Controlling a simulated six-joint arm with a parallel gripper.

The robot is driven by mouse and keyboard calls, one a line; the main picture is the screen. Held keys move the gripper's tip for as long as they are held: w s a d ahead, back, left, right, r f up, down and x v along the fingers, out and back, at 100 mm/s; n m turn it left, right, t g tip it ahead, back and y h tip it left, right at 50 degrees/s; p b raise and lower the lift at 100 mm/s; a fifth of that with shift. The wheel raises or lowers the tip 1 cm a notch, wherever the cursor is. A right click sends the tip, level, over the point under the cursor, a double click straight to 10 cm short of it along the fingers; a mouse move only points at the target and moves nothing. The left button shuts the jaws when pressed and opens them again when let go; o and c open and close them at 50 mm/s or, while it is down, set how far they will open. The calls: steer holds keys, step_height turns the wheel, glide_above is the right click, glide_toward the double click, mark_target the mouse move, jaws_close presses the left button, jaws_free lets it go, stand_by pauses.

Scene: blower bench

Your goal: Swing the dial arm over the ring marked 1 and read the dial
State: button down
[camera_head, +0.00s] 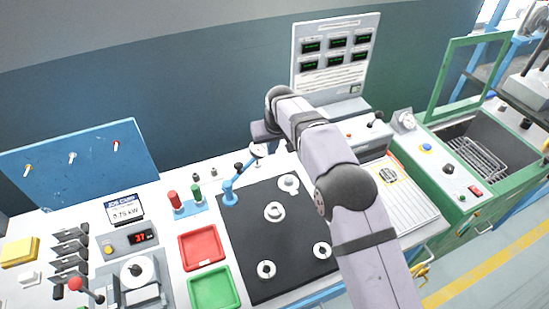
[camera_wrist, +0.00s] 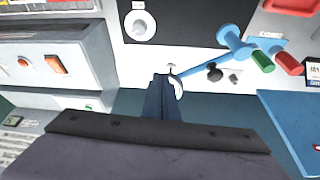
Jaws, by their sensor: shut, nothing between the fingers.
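The blue dial arm (camera_head: 230,192) stands at the back left corner of the black plate (camera_head: 245,240). It points back and right, off the plate, with the small white dial (camera_head: 258,150) at its end; the dial's reading is too small to tell. Pale rings sit on the plate: back right (camera_head: 289,183), middle (camera_head: 274,211), front left (camera_head: 266,269) and front right (camera_head: 322,250). I cannot read their numbers. My gripper (camera_wrist: 160,80) is shut and empty, its tips close beside the dial (camera_wrist: 178,88) in the wrist view; I cannot tell whether they touch.
Red and green knobbed cylinders (camera_head: 174,199) stand left of the dial arm. A red tray (camera_head: 203,246) and a green tray (camera_head: 214,289) lie left of the plate. A grey display panel (camera_head: 333,55) stands behind; a green machine (camera_head: 460,150) is at right.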

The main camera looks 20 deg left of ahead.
steer(key=shift+s+d+f+p, duration=0.5)
steer(key=shift+s+f+p, duration=0.1)
steer(key=shift+f, duration=0.2)
steer(key=shift+s+d+f+p, duration=0.45)
steer(key=shift+s+f+p, duration=0.15)
steer(key=shift+f, duration=0.15)
steer(key=shift+a, duration=0.1)
stand_by(1.0)
